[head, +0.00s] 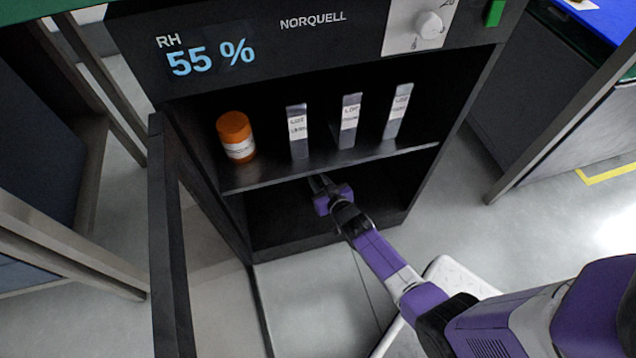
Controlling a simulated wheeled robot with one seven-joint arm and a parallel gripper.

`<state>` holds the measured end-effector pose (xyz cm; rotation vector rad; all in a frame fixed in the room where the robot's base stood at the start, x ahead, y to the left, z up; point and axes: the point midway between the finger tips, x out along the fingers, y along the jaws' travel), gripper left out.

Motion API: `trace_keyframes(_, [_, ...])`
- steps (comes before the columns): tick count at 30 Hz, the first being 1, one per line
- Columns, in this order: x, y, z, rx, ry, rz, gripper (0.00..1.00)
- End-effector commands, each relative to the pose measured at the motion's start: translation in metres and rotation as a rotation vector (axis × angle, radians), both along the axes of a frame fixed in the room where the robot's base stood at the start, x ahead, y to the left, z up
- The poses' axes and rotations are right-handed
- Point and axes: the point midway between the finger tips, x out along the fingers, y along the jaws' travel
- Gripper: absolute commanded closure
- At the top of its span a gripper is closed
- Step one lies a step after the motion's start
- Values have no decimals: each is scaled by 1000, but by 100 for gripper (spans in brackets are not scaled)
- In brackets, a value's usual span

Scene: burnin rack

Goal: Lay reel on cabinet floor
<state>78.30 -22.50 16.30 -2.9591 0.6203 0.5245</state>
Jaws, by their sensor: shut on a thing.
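The dark cabinet (230,225) stands open, with an upper shelf (330,166) and a lower compartment. My gripper (317,182) reaches in just under the shelf's front edge, over the cabinet floor (290,232). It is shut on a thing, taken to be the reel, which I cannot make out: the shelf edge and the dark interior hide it. The visible part of the cabinet floor is dark and looks bare.
On the shelf stand an orange jar (236,137) and three labelled upright packets (298,132), (349,122), (398,110). The cabinet's door (166,240) is swung open at the left. A humidity display (210,57) reads 55 %.

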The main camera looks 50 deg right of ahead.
Motion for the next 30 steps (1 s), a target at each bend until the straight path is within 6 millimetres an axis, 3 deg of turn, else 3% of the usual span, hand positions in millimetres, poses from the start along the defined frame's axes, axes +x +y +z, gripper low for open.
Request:
trace_keyframes(10, [1,0,-2,-1,-2,0,100])
trace_keyframes(11, [0,0,-2,-1,-2,0,72])
trace_keyframes(14, [0,0,-2,-1,-2,0,54])
trace_keyframes(26, [0,0,1,-2,-1,0,54])
trace_keyframes(30, [-18,7,11,0,1,-1,54])
